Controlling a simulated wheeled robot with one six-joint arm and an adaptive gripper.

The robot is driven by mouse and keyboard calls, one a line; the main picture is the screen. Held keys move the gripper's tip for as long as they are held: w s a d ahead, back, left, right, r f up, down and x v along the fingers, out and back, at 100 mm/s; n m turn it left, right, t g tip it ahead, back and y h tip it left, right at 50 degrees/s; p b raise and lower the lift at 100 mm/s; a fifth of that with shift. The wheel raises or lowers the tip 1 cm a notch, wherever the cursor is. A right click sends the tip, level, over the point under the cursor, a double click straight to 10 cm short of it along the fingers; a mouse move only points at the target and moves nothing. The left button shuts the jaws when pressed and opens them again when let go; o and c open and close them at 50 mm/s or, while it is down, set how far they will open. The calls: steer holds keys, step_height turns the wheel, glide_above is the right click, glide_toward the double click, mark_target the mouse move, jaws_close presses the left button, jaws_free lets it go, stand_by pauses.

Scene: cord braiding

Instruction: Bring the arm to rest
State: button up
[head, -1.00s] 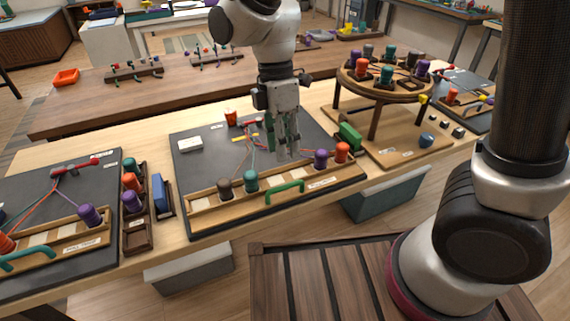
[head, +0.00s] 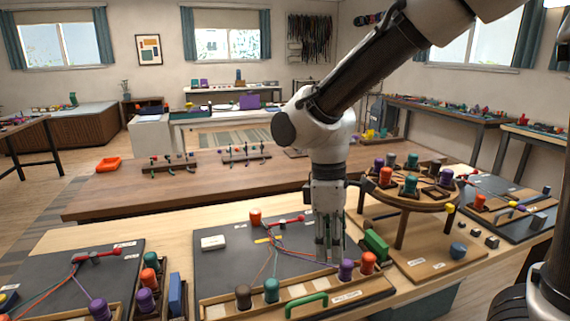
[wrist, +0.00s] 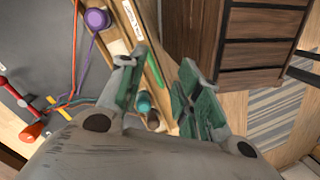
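Through that gap the wrist view shows part of a teal bobbin (wrist: 145,100) and the green handle (wrist: 139,55) on the board's wooden rail. My arm reaches in from the upper right in the head view.
A round stand (head: 440,196) with several bobbins stands right of my gripper. A green block (head: 375,244) lies close by. Colored cords run from a red clamp (head: 286,220) on the board. A second board (head: 60,275) lies left. A long brown table (head: 180,195) stands behind.

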steer(key=s+d+r+m+t, duration=0.2)
steer(key=d+r+m, duration=0.1)
steer(key=d, duration=0.6)
steer(key=s+d+r+m+t, duration=0.2)
steer(key=d+r+m, duration=0.2)
steer(key=d+m, duration=0.2)
steer(key=s+d+r+m+t, duration=0.2)
steer(key=d+r+m, duration=0.2)
steer(key=d, duration=0.7)
steer(key=shift+s+d+m+y, duration=0.3)
steer(key=shift+d+m+y, duration=0.1)
steer(key=shift+m, duration=0.2)
